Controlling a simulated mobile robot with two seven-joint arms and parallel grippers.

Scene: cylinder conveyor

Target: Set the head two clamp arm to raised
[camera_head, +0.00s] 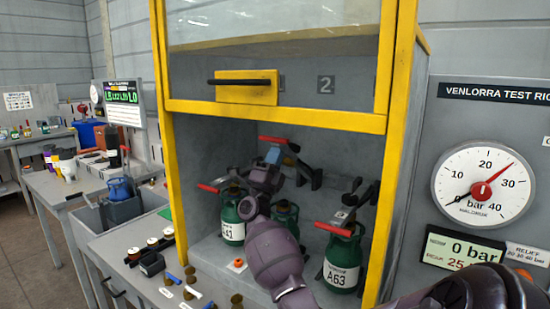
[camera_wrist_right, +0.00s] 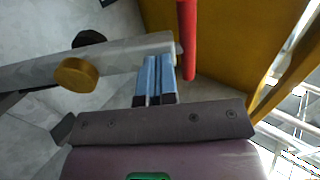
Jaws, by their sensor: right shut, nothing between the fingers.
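The middle clamp arm, which I take as head two, has a red handle (camera_head: 279,140) that sits higher than the red handles on the left (camera_head: 208,188) and right (camera_head: 333,229). My right gripper (camera_head: 272,156) is just below the middle handle, its blue fingers shut and empty. In the right wrist view the shut fingers (camera_wrist_right: 155,78) are at the end of a grey metal bar (camera_wrist_right: 105,62) with a brass knob (camera_wrist_right: 76,75). The red handle (camera_wrist_right: 187,40) is just beyond them; whether they touch is unclear. My left gripper is not in view.
A yellow-framed cabinet (camera_head: 168,160) with a raised window surrounds the clamps. Green cylinders stand left (camera_head: 231,210), middle (camera_head: 284,216), partly hidden by my arm, and right (camera_head: 343,258). The yellow lower sash bar (camera_head: 290,117) crosses above. A gauge (camera_head: 483,186) is at right.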

